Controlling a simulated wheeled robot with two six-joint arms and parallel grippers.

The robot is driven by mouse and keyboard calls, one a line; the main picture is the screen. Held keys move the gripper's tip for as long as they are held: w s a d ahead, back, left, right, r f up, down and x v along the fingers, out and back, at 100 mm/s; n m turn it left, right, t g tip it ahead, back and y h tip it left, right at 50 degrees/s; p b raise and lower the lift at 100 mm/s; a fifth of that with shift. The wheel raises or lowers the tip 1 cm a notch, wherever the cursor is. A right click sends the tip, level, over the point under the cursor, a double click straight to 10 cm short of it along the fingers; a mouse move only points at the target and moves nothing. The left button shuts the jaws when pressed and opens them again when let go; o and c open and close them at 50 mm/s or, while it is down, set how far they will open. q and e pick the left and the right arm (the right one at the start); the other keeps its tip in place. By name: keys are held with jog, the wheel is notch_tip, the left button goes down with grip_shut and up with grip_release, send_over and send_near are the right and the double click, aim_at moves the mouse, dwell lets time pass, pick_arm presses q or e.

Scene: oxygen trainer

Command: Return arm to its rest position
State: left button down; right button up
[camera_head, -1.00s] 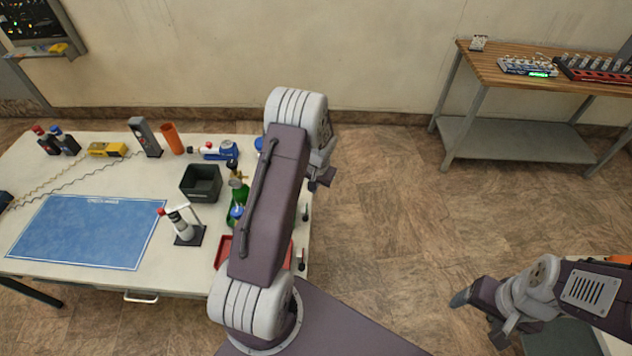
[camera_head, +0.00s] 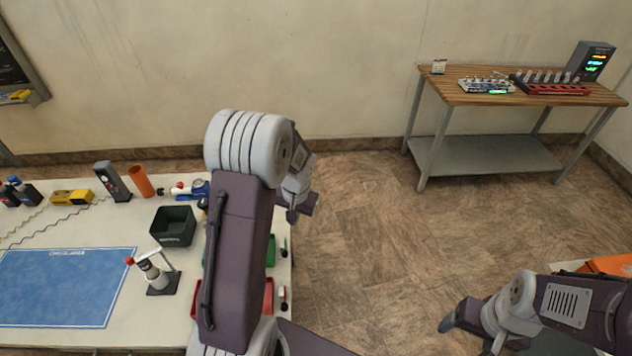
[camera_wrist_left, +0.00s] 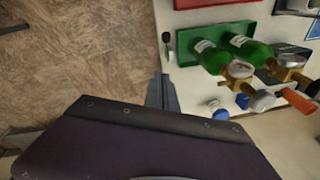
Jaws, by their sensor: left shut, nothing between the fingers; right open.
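My left arm rises in front of the table in the head view, bent at its elbow. Its gripper (camera_head: 293,213) hangs past the table's right edge, partly behind the arm. In the left wrist view the left gripper (camera_wrist_left: 161,92) is shut and empty, over the floor beside the table edge. It is apart from the green bottles (camera_wrist_left: 232,50). My right arm comes in at the lower right of the head view. Its gripper (camera_head: 468,333) is open and empty, above the floor.
A wooden bench (camera_head: 450,90) stands at the back right. Open floor (camera_head: 370,230) lies between.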

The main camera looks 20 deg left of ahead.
pick_arm(q)
jog(key=s+d+r+m+t+b, duration=0.1)
jog(key=s+d+b, duration=0.1)
jog(key=d+b, duration=0.35)
jog(key=s+d+f+h, duration=0.1)
jog(key=s+d, duration=0.2)
jog(key=s, duration=0.3)
jog(key=s+d+f+g+h+p, duration=0.1)
jog(key=s+d, duration=0.2)
jog(key=s, duration=0.3)
jog(key=shift+d, duration=0.3)
jog(key=shift+w, duration=0.15)
